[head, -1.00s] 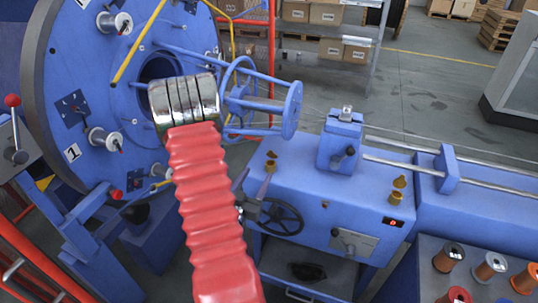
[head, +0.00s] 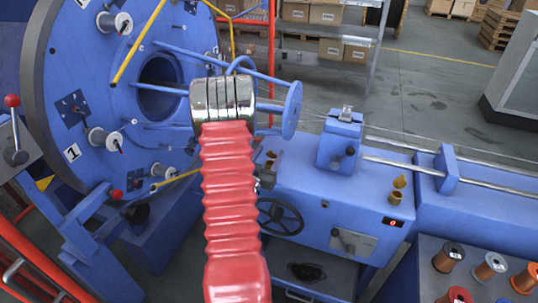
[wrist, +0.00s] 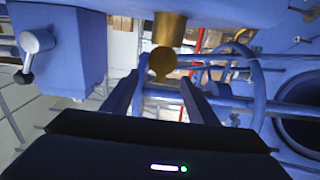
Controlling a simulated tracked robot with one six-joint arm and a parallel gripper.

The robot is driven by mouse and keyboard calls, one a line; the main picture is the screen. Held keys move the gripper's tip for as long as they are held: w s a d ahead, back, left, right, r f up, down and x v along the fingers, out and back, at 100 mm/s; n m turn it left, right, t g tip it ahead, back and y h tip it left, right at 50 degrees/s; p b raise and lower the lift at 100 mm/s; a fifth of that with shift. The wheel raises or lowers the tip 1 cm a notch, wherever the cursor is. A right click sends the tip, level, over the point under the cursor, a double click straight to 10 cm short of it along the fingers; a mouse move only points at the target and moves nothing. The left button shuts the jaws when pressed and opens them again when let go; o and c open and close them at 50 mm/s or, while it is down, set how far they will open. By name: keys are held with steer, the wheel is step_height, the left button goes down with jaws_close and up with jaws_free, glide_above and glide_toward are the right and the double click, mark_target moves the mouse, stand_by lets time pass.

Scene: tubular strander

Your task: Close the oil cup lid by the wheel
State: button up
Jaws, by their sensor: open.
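The brass oil cup by the wheel (head: 270,158) stands on the blue machine bed, partly hidden by my arm in the head view. In the wrist view the brass cup (wrist: 172,26) hangs from the top of the picture, with its round lid (wrist: 162,60) swung open and sticking out from its rim. My gripper (wrist: 160,80) is open, its two dark fingers on either side of the line to the lid. The lid shows just beyond the fingertips; I cannot tell whether they touch it.
The black handwheel (head: 280,216) is on the bed's front. A second brass oil cup (head: 397,192) stands further right by the red display. The blue spoked frame (head: 290,110) and big disc (head: 75,125) are to the left. Copper spools (head: 449,256) stand at lower right.

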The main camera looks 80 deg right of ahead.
steer(key=c, duration=1.1)
steer(key=shift+o, duration=0.2)
steer(key=shift+f, duration=0.15)
steer(key=shift+w+a+f+h, duration=0.1)
steer(key=shift+a+f+h, duration=0.2)
steer(key=shift+h, duration=0.45)
steer(key=shift+s+a+f+h, duration=0.1)
steer(key=shift+a+f+h, duration=0.15)
steer(key=shift+h, duration=0.55)
steer(key=shift+w+a+f+h, duration=0.1)
steer(key=shift+a+f+h, duration=0.2)
steer(key=shift+h, duration=0.45)
steer(key=o, duration=1.1)
steer(key=shift+c, duration=0.2)
steer(key=shift+r, duration=0.1)
